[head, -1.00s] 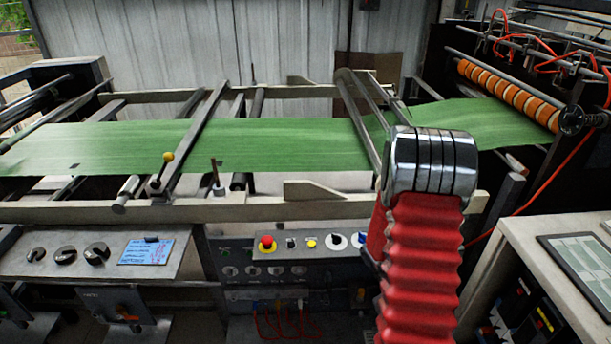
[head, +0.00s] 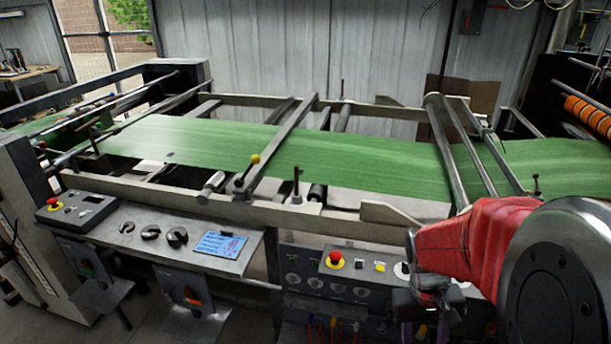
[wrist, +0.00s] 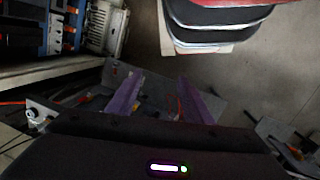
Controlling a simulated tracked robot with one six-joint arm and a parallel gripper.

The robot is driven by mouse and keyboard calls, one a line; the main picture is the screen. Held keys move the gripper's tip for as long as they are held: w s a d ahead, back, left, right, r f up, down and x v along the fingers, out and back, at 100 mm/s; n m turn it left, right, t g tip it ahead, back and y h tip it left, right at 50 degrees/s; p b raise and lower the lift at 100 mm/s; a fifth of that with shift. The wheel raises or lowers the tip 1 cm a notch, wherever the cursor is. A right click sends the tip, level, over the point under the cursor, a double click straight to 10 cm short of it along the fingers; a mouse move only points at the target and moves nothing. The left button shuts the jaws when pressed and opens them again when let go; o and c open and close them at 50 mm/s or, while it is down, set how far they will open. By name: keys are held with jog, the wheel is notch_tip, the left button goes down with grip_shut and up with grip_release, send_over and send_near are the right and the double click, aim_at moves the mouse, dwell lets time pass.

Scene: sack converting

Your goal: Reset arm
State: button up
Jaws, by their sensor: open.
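My red-sleeved arm (head: 475,245) is at the lower right of the head view, bent, with a large dark round joint close to the camera. Its dark wrist hangs in front of the grey control panel. My gripper (wrist: 160,97) shows in the wrist view with two purple fingers spread apart and nothing between them. In the head view the fingers are mostly hidden; only a bit of purple shows below the wrist.
Green sack web (head: 290,155) runs across the machine frame behind my arm. A red stop button (head: 334,260) sits on the panel beside my wrist. A yellow-knobbed lever (head: 254,159) stands on the rail. Blue electrical parts (wrist: 32,28) are at the wrist view's upper left.

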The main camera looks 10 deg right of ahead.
jog(key=s+a+r+n+t+y, duration=0.1)
jog(key=a+r+t, duration=0.6)
jog(key=a+r, duration=0.9)
jog(key=shift+r+n, duration=0.55)
jog(key=shift+n, duration=0.25)
jog(key=shift+c, duration=1.4)
jog(key=shift+d, duration=0.15)
jog(key=shift+c, duration=0.5)
